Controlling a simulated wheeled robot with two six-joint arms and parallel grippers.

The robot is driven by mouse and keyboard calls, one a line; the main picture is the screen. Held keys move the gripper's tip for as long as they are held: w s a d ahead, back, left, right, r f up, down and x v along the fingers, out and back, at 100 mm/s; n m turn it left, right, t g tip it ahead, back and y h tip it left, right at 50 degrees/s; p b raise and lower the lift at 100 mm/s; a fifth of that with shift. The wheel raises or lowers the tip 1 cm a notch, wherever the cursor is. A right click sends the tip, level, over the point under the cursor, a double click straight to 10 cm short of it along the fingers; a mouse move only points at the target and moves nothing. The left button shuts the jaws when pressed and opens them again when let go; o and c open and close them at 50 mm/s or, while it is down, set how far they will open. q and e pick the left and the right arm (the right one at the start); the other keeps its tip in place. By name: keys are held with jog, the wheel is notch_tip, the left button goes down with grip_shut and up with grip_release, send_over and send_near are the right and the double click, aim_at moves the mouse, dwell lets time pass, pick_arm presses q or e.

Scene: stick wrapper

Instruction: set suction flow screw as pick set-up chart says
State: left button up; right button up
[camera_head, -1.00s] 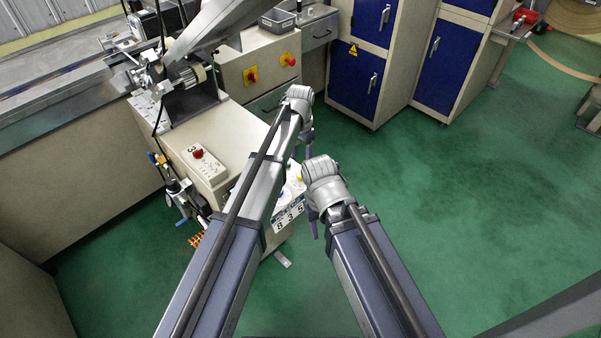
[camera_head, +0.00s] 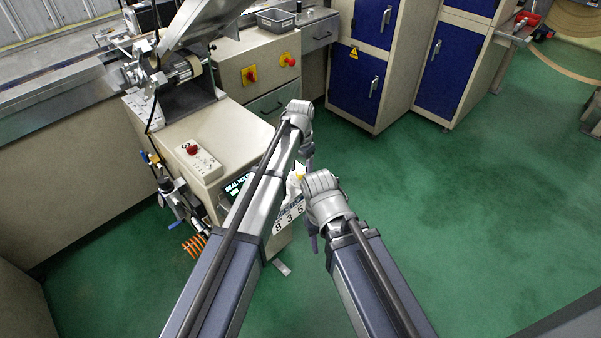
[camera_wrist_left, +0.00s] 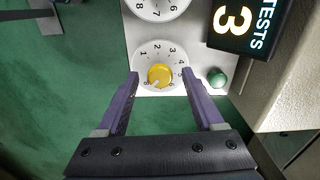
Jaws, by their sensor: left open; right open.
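In the left wrist view a yellow knob (camera_wrist_left: 160,77) sits in a white numbered dial (camera_wrist_left: 143,66). My left gripper (camera_wrist_left: 161,77) is open, its purple fingers on either side of the knob and apart from it. The knob's pointer seems to face the lower left; its exact reading is unclear. A second white dial (camera_wrist_left: 157,8) is partly cut off above. My right gripper (camera_head: 313,238) is lower, open and empty.
In the left wrist view a green button (camera_wrist_left: 216,78) lies close to the right finger. A dark display (camera_wrist_left: 250,22) reads TESTS 3. A control box with a red button (camera_head: 192,149) sits on the machine. Blue-door cabinets (camera_head: 375,25) stand behind; green floor is open at right.

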pick_arm(q)
jog(key=shift+c, duration=0.4)
grip_shut()
dwell(0.4)
jog(key=n, duration=1.6)
jog(key=shift+n, duration=0.4)
jog(key=n, duration=0.5)
jog(key=shift+n, duration=0.3)
